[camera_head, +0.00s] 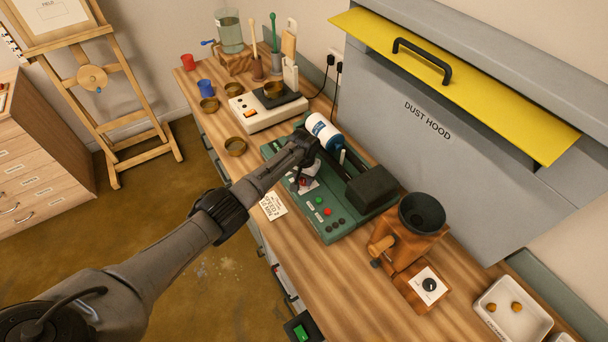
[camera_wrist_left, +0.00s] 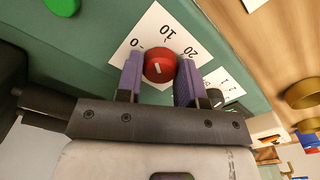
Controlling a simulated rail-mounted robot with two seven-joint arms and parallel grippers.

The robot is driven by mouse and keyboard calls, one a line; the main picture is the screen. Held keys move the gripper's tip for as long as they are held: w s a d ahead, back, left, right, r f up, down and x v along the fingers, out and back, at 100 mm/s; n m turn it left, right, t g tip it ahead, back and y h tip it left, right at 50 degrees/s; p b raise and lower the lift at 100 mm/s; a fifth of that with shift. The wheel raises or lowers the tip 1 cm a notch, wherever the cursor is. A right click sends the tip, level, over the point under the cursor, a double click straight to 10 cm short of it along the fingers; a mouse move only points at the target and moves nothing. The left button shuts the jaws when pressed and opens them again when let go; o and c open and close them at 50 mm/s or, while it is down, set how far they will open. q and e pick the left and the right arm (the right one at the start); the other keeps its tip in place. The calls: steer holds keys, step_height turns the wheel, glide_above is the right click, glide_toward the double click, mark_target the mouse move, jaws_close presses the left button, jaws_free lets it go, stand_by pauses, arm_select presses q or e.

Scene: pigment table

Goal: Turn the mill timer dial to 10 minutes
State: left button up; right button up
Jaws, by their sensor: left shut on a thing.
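The green mill (camera_head: 345,228) stands on the wooden bench, with a white and blue jar (camera_head: 323,131) at its back. My left gripper (camera_head: 302,181) is down at the mill's panel and hides most of the dial in the head view. In the left wrist view, the red timer dial (camera_wrist_left: 160,66) has a short white pointer mark and sits on a white scale plate (camera_wrist_left: 150,24) marked 0, 10 and 20. The purple fingers of my left gripper (camera_wrist_left: 159,84) are shut on the dial from both sides. I cannot tell the exact setting. My right gripper is out of view.
A black knob (camera_wrist_left: 216,97) with its own scale is close beside one finger. A paper card (camera_head: 273,206) lies at the bench's front edge. A wooden grinder (camera_head: 408,250) stands right of the mill, a scale (camera_head: 266,113) left of it. The dust hood (camera_head: 440,125) rises behind.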

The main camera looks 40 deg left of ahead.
mark_target(304, 179)
arm_select(q)
steer(key=m, duration=0.3)
steer(key=shift+p, duration=0.3)
steer(key=shift+m, duration=0.7)
steer(key=o, duration=0.9)
steer(key=shift+r+p, duration=0.9)
steer(key=shift+r, duration=6)
